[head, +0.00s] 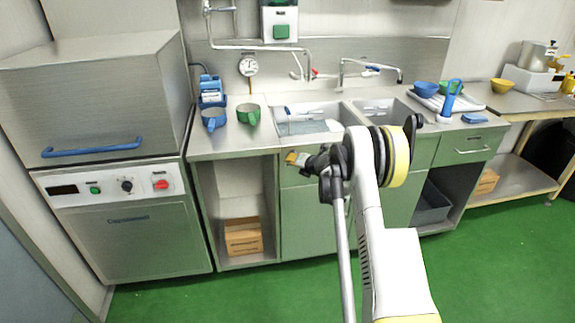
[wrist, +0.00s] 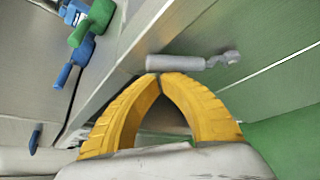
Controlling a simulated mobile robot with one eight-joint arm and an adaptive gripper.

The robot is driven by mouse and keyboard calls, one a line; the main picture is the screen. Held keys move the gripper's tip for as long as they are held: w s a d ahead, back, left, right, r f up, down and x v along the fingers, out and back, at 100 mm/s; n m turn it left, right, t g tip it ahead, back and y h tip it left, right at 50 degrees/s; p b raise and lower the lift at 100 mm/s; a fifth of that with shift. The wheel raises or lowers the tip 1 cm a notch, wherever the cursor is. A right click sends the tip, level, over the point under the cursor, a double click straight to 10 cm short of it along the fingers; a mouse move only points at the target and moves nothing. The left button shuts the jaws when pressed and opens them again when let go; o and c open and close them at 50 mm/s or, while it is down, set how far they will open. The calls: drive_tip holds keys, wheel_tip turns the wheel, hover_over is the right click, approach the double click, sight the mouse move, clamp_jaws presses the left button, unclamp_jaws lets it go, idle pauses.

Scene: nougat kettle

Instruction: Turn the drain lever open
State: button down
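My gripper (wrist: 160,75) has two curved yellow fingers whose tips meet, with nothing seen between them. A grey lever (wrist: 188,62), a short thick bar with a knuckle at its right end, lies just beyond the fingertips, against the green cabinet front below the counter edge. Its left end overlaps the tips in the wrist view, and I cannot tell whether they touch. In the head view my gripper (head: 294,159) is at the counter's front edge below the left sink basin (head: 305,122). I cannot make out the lever there.
A metal machine (head: 125,225) with a blue handle stands at left. Green floor (head: 260,295) is clear in front.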

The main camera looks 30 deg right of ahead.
drive_tip(key=s+d+r, duration=0.1)
drive_tip(key=d+r, duration=0.2)
drive_tip(key=d, duration=0.2)
drive_tip(key=shift+s+p, duration=0.2)
drive_tip(key=shift+p, duration=0.15)
drive_tip(key=shift+d+r, duration=0.1)
drive_tip(key=shift+d, duration=0.2)
idle(0.4)
